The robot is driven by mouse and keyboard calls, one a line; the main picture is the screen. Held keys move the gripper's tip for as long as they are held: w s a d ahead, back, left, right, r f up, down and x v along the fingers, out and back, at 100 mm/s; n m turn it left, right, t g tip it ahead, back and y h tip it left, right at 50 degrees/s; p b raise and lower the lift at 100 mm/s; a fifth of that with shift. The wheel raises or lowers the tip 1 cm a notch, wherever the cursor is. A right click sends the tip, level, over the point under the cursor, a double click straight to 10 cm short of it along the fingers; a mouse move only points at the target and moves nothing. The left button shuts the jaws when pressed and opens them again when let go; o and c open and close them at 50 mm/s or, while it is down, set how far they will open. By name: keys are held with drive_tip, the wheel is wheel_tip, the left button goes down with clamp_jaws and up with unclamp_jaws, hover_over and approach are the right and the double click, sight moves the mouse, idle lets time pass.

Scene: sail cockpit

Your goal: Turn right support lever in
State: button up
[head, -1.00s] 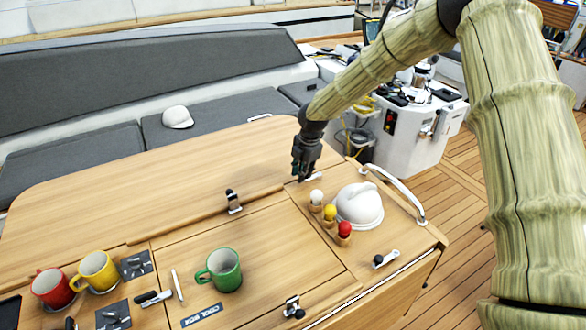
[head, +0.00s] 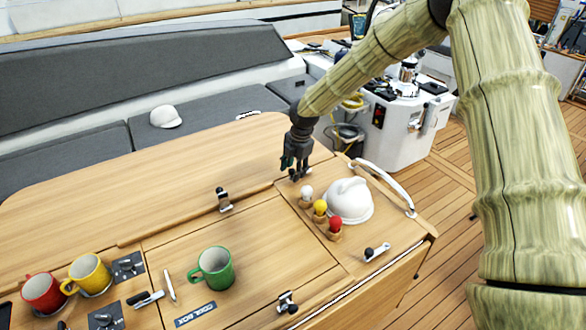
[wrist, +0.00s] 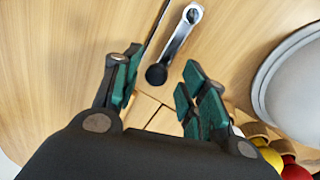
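A small lever with a silver arm (wrist: 180,32) and a black knob (wrist: 156,75) lies on the wooden table. In the wrist view its knob is near the gap between my fingertips, and its arm runs away toward the top. My gripper (wrist: 155,82) is open, with teal pads on both sides of the gap and nothing held. In the head view my gripper (head: 297,165) points down over the table's far right part, hiding much of this lever. A similar lever (head: 377,251) lies at the near right corner of the table. I cannot tell whether my fingers touch the knob.
A white domed object (head: 348,201) and egg cups with a white, a yellow (head: 320,208) and a red top stand close to my gripper. A white handrail (head: 385,186) curves along the right edge. A green mug (head: 212,268) stands farther left. Other latches sit on the table.

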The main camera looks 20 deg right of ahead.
drive_tip(key=shift+w+a, duration=0.1)
drive_tip(key=shift+a, duration=0.05)
drive_tip(key=shift+r, duration=0.15)
wheel_tip(320, 180, up, 12)
drive_tip(key=s+d, duration=0.1)
drive_tip(key=s, duration=0.1)
drive_tip(key=shift+d+f, duration=0.15)
drive_tip(key=shift+f, duration=0.1)
